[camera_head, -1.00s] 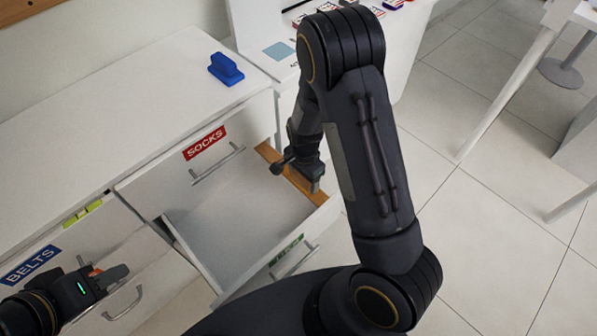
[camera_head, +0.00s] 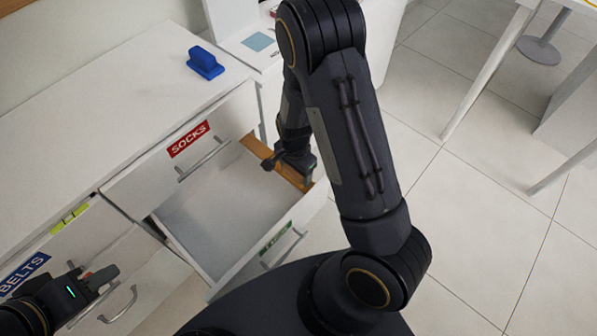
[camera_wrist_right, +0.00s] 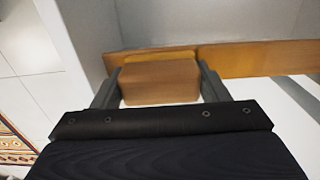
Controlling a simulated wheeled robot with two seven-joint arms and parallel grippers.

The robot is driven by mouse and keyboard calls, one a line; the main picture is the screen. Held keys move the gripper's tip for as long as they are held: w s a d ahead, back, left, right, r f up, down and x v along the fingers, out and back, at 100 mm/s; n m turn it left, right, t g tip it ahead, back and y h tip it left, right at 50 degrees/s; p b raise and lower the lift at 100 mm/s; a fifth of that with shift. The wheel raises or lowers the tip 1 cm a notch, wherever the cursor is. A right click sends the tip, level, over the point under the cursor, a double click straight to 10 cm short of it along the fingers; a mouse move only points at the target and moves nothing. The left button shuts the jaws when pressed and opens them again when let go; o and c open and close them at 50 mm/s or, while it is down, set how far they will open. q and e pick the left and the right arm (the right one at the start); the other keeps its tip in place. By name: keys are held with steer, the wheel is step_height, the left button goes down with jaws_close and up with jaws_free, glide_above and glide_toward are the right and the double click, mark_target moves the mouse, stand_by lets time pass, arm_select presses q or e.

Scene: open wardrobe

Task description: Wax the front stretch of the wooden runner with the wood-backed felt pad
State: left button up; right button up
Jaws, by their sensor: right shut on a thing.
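The wooden runner (camera_head: 258,148) lies along the right side of the open SOCKS drawer (camera_head: 208,205). It also shows in the right wrist view (camera_wrist_right: 245,60), crossing behind the pad. My right gripper (camera_head: 306,174) is at the runner's front stretch, near the drawer front. It is shut on the wood-backed felt pad (camera_wrist_right: 160,82), a brown block between the two fingers (camera_wrist_right: 158,88). A yellowish strip shows along the pad's far edge, against the runner. In the head view the pad is hidden by the gripper. My left gripper (camera_head: 98,278) is at lower left, away from the runner; its jaw gap is unclear.
A blue handled block (camera_head: 205,62) stands on the white dresser top (camera_head: 110,95). A drawer labelled BELTS (camera_head: 25,272) is at left. A light blue square (camera_head: 258,41) lies on the surface at the back. Tiled floor is open at right.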

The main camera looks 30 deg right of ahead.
steer(key=shift+w+a, duration=0.35)
steer(key=shift+w, duration=0.6)
steer(key=shift+w+a, duration=0.3)
steer(key=shift+w, duration=0.6)
steer(key=shift+w+a, duration=0.35)
steer(key=shift+w, duration=0.6)
steer(key=shift+w+a+p, duration=0.1)
steer(key=shift+w+a, duration=0.15)
steer(key=shift+w, duration=0.4)
steer(key=shift+w+a+p, duration=0.1)
steer(key=shift+w+a, duration=0.1)
steer(key=shift+w, duration=0.5)
steer(key=shift+w+a+p, duration=0.1)
steer(key=shift+w+a, duration=0.15)
steer(key=shift+w, duration=0.4)
steer(key=shift+s+d+p, duration=0.1)
steer(key=shift+s+d, duration=0.4)
steer(key=shift+s, duration=0.9)
steer(key=shift+s+d+p, duration=0.1)
steer(key=shift+s+d, duration=0.4)
steer(key=shift+s, duration=0.9)
steer(key=shift+s+d+p, duration=0.1)
steer(key=shift+s+d, duration=0.4)
steer(key=shift+s, duration=0.9)
steer(key=shift+s+d, duration=0.25)
steer(key=shift+s, duration=0.5)
steer(key=shift+s+d, duration=0.25)
steer(key=shift+s, duration=0.5)
steer(key=shift+r, duration=0.1)
